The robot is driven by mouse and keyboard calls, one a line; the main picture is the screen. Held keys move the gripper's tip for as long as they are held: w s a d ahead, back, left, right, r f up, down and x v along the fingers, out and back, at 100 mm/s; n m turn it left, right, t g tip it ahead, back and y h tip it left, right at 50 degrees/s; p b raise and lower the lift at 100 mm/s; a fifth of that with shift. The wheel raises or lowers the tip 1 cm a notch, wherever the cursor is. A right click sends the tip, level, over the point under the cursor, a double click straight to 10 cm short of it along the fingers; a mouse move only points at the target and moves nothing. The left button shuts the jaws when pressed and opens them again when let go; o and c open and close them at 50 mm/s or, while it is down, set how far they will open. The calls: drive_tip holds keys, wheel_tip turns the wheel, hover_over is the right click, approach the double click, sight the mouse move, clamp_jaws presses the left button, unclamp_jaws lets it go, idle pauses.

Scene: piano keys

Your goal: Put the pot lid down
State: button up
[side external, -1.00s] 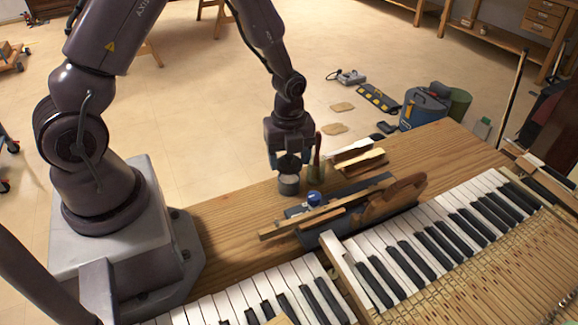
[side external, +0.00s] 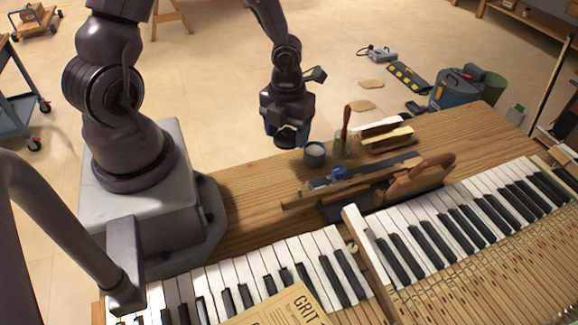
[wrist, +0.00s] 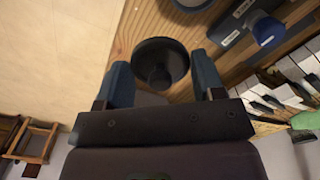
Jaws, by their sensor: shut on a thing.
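The pot lid (wrist: 160,62) is a dark round disc with a central knob. In the wrist view it sits between the two blue fingers of my gripper (wrist: 162,68), which is shut on it. In the side view my gripper (side external: 288,137) is near the far edge of the wooden bench, left of and behind a small grey pot (side external: 315,154). The pot stands uncovered on the bench. The lid is mostly hidden by the fingers in the side view, and I cannot tell its exact height above the bench.
A brush (side external: 346,122) in a jar stands right of the pot. A blue-capped item (side external: 338,173) and a wooden-handled plane (side external: 420,178) lie in front, before the piano keys (side external: 400,245). Bare bench (side external: 250,205) lies left of the pot.

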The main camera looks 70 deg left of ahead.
sight(289, 168)
drive_tip(key=shift+w+d+f+m, duration=0.1)
drive_tip(key=shift+f+m, duration=0.15)
drive_tip(key=shift+m, duration=0.25)
drive_tip(key=shift+f, duration=3.8)
drive_tip(key=o, duration=0.9)
drive_tip(key=shift+f, duration=0.15)
